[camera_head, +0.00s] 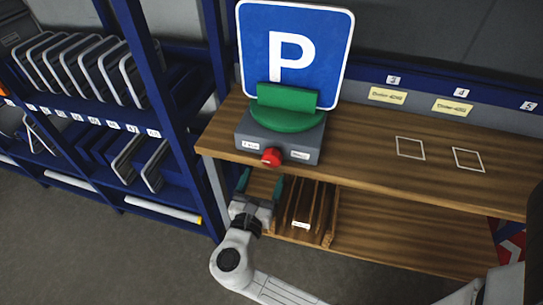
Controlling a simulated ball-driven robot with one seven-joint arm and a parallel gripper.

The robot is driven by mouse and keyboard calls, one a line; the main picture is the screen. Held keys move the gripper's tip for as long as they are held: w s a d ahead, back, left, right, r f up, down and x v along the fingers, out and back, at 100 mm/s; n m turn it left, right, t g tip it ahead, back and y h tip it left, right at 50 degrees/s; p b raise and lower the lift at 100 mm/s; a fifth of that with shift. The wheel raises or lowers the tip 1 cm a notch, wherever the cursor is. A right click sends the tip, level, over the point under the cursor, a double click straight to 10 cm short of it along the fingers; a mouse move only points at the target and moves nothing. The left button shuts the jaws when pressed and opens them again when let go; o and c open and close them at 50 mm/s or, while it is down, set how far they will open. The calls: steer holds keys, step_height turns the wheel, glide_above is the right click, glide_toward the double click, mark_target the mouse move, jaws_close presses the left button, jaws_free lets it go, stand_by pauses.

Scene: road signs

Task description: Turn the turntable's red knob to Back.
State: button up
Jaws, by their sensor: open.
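The turntable (285,120) has a grey base and a green top that holds an upright blue parking sign (325,50) with a white P, its face toward me. The red knob (271,157) sticks out of the front of the base, between two small white labels whose words are too small to read surely. I cannot tell which way the knob points. My gripper (261,179) is open and empty, its two teal fingers spread, in front of the bench edge and just below the knob in the picture. It appears apart from the knob.
The wooden bench (380,165) has free room right of the turntable, with white outlined squares. Below it, a wooden slotted rack (325,215) stands on the lower shelf near my gripper. A blue shelf post (165,110) and sign racks stand left.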

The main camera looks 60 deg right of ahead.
mark_target(270, 161)
steer(key=x, duration=0.8)
steer(key=shift+d+p, duration=0.2)
steer(key=shift+p, duration=0.1)
steer(key=shift+c, duration=0.3)
steer(key=c, duration=0.9)
